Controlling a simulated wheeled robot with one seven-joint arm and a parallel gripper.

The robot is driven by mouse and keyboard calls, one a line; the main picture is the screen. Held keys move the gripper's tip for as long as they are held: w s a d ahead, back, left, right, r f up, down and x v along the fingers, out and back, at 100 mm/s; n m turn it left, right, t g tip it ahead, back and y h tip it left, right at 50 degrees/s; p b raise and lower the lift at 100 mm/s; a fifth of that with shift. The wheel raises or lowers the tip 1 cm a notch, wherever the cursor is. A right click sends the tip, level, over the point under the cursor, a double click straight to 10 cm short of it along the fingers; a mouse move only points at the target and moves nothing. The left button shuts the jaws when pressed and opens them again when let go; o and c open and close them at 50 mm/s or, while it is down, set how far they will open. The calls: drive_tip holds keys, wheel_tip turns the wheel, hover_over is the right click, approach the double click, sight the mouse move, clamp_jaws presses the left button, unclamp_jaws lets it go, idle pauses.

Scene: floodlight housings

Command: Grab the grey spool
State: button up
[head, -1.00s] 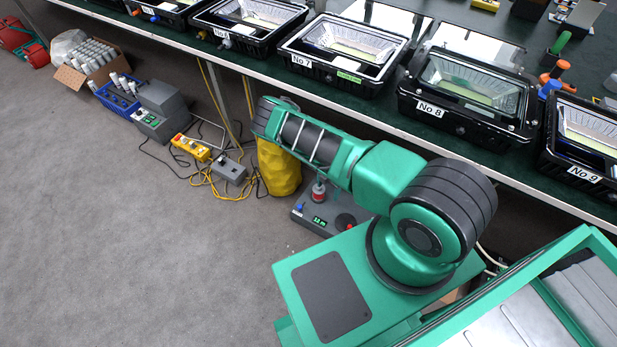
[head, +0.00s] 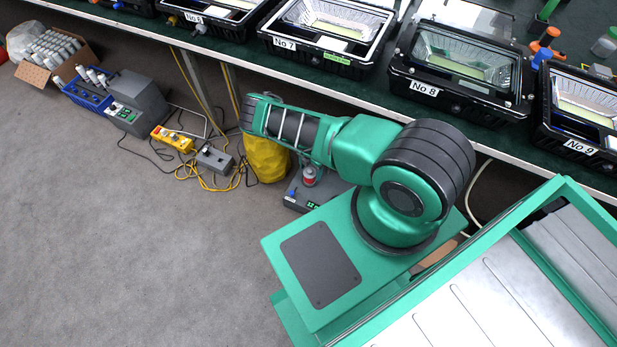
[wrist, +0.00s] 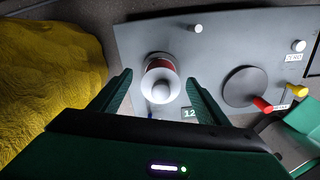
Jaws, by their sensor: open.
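The grey spool (wrist: 162,80) has pale flanges and a red band around its middle. It stands upright on a grey device with a lit "12" display (wrist: 189,113). In the head view the spool (head: 309,176) shows just below my forearm. My gripper (wrist: 159,76) is open, with one dark green finger on each side of the spool in the wrist view. Nothing is held, and a gap shows between the spool and each finger. In the head view my gripper is hidden behind my arm.
A yellow bag (wrist: 45,80) bulges close to the left of my gripper. A dark round disc (wrist: 244,86) and red and yellow knobs are on the device's right. The bench edge with floodlight housings (head: 455,75) runs above. Cables (head: 205,180) lie on the floor.

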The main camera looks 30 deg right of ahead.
sight(311, 175)
drive_tip(key=f, duration=0.4)
drive_tip(key=shift+s+a+f, duration=0.1)
drive_tip(key=shift+s, duration=0.1)
drive_tip(key=c, duration=1.1)
drive_tip(key=shift+c, duration=0.2)
